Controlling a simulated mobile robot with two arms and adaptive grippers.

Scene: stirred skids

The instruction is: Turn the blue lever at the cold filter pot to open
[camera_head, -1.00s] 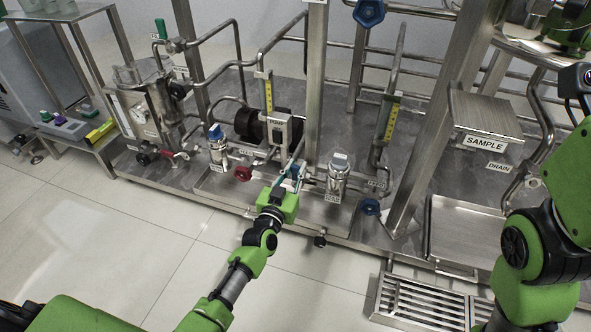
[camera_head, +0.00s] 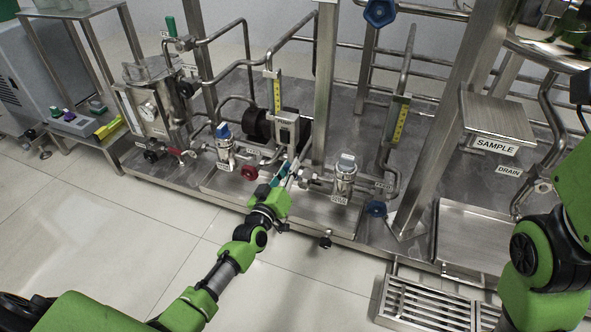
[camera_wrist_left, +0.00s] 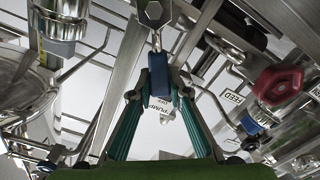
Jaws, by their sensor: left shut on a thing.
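The blue lever (camera_wrist_left: 158,70) shows in the left wrist view between the teal fingertips, on a metal valve stem below a hex nut. My left gripper (camera_head: 285,172) is shut on it; in the left wrist view the fingers (camera_wrist_left: 157,88) close from both sides. In the head view the lever is mostly hidden by the fingers. A steel filter pot (camera_head: 343,180) stands upright just right of the gripper, and I take it as the cold filter pot; its label is too small to read surely.
A second pot (camera_head: 225,150) with a blue top stands left of the gripper, and a red handwheel (camera_head: 249,173) is close by. A pump (camera_head: 285,130) is behind. A blue handwheel (camera_head: 376,209) is at the right. Floor tiles in front are free.

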